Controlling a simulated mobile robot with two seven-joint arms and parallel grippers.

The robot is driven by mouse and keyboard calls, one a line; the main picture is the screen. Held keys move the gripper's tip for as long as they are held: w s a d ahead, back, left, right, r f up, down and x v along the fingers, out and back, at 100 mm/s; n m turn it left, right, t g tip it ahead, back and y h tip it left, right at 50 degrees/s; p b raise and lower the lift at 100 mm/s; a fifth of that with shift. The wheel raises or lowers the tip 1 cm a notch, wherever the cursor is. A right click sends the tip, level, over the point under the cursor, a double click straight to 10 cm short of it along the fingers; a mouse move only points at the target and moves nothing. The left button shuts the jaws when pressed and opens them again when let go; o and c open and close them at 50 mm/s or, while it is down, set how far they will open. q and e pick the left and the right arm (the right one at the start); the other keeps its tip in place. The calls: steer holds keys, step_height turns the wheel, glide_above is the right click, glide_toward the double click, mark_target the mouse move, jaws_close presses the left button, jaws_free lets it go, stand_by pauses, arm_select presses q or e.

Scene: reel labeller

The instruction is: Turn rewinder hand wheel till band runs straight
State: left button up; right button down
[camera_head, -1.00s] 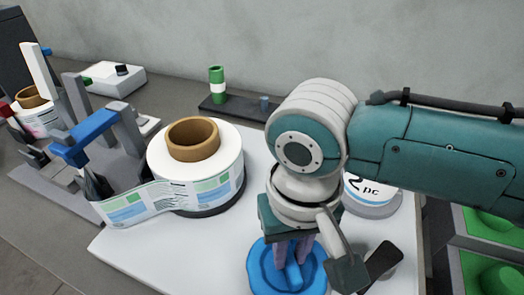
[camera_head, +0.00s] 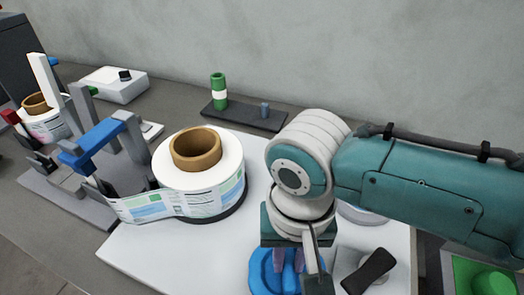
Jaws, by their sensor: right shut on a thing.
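The blue rewinder hand wheel (camera_head: 262,279) lies at the bottom centre of the head view, on the white machine top (camera_head: 150,262). My right gripper (camera_head: 288,264) is above it, pointing down, and shut on the wheel; my wrist hides part of the grip. The printed label band (camera_head: 160,206) runs from the label reel (camera_head: 227,157) with its brown core to the blue-topped guide (camera_head: 95,140) on the left. The band sags slightly and curves between them. My left gripper is out of view.
A second, smaller reel (camera_head: 45,126) stands at the far left. A white box (camera_head: 115,84) and a dark tray (camera_head: 250,118) with a green cylinder (camera_head: 219,90) stand behind. A black handle (camera_head: 369,271) is right of the wheel. Green bins (camera_head: 490,280) lie at the lower right.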

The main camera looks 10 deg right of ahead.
mark_target(289, 263)
steer(key=c, duration=0.8)
jaws_free()
steer(key=shift+o, duration=0.2)
step_height(289, 263, up, 10)
steer(key=p, duration=0.2)
